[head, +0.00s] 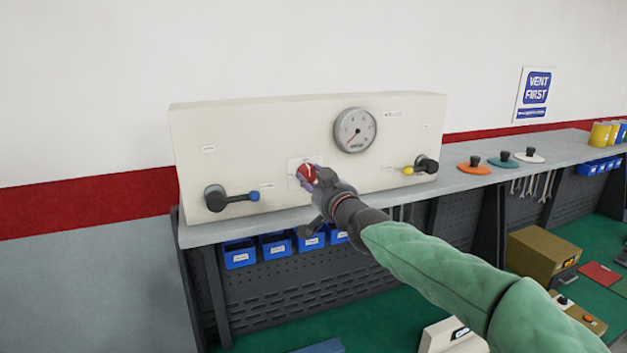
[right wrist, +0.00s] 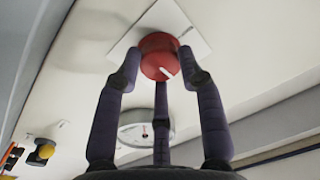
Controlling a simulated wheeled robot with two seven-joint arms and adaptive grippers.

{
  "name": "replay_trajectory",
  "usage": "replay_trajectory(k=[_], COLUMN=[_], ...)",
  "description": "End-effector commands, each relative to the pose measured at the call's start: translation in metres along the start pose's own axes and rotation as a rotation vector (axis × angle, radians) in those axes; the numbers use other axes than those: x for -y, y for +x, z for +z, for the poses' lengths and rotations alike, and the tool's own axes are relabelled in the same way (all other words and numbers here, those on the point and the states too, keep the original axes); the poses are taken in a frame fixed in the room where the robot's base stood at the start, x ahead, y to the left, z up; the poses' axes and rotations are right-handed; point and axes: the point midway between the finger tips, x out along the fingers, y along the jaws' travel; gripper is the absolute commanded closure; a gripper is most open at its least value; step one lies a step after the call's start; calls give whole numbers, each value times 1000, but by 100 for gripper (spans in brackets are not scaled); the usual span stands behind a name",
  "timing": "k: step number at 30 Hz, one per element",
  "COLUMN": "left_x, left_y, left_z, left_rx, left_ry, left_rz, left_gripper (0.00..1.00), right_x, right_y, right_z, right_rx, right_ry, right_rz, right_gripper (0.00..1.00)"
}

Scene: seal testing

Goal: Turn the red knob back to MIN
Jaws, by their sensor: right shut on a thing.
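The red knob (head: 305,172) sits on a white square plate on the front of a cream panel (head: 250,135). My right gripper (head: 318,180) is at the knob and partly covers it in the head view. In the right wrist view the gripper's dark fingers (right wrist: 161,75) are closed around the red knob (right wrist: 158,55), which bears a white pointer mark. I cannot read the MIN marking on the plate. The round gauge (head: 355,130) is right of the knob, with a red needle pointing to the lower left. My left gripper is not in view.
A black lever with a blue tip (head: 253,196) is left of the knob. A lever with a yellow tip (head: 408,170) is to the right. Blue bins (head: 240,257) hang below the shelf. Orange, green and white discs (head: 474,168) lie on the shelf at right.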

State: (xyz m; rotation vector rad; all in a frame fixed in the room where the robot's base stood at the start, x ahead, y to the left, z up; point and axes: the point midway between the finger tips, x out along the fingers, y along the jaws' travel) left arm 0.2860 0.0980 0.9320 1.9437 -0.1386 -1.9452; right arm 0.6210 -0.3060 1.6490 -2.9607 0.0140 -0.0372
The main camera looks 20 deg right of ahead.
Motion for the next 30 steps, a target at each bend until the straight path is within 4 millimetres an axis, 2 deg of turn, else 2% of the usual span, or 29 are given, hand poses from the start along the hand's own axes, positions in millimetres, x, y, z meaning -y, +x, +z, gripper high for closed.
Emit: replay_trajectory(k=[1,3,4,17,23,30], left_x=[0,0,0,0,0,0], left_y=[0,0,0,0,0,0], left_z=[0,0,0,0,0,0], left_rx=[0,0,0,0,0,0], left_ry=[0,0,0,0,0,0], left_rz=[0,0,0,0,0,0], left_gripper=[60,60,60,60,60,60], right_x=[0,0,0,0,0,0], right_y=[0,0,0,-6,-31,-71], right_z=[-3,-3,-3,-2,-2,-3], right_rx=[-7,-6,-6,-4,-5,-6], right_ry=[-2,-1,-1,0,0,0], right_rz=[1,1,1,0,1,1], right_gripper=[58,38,37,37,37,37])
